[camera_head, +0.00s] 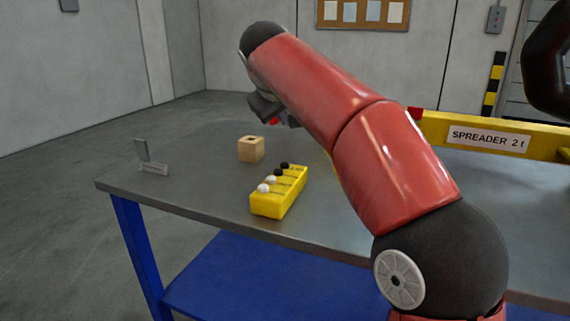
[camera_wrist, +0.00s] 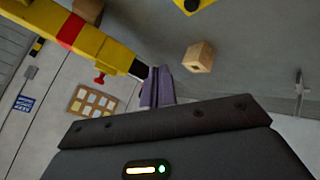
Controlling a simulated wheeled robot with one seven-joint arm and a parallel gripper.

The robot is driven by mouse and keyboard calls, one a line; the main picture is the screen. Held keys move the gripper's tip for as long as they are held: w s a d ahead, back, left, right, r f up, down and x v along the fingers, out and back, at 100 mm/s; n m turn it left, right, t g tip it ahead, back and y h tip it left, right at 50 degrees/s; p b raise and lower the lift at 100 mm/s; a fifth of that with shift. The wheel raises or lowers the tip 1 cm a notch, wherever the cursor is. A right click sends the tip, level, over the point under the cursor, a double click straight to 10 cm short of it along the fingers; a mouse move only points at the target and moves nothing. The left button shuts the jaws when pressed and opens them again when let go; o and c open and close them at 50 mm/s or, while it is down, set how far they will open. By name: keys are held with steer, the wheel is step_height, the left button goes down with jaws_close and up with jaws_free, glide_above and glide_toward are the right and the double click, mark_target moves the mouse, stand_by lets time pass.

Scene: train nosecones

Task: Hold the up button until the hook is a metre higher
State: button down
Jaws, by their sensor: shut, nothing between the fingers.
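The yellow button box (camera_head: 278,204) lies on the grey workbench, with white and black round knobs in a row along its top. I cannot read which one is the up button. A yellow corner with a black knob (camera_wrist: 192,4) shows at the top of the wrist view. My gripper (camera_wrist: 158,86) is shut and empty, its fingers together, apart from the box. In the head view it is mostly hidden behind my red arm, above the bench beyond the box. A dark curved shape (camera_head: 548,62) is cut off at the upper right; I cannot tell whether it is the hook.
A wooden block (camera_head: 251,149) with a hole stands behind the box; it also shows in the wrist view (camera_wrist: 198,57). A small grey bracket (camera_head: 150,161) stands at the bench's left end. A yellow beam marked "SPREADER 2 t" (camera_head: 489,137) spans the right side.

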steer(key=b, duration=0.6)
glide_above(284, 169)
step_height(284, 169, down, 6)
steer(key=shift+f, duration=0.1)
steer(key=shift+f+b, duration=0.3)
steer(key=shift+f, duration=0.55)
steer(key=shift+f, duration=0.15)
stand_by(0.8)
steer(key=shift+s+f, duration=0.1)
steer(key=shift+f, duration=0.15)
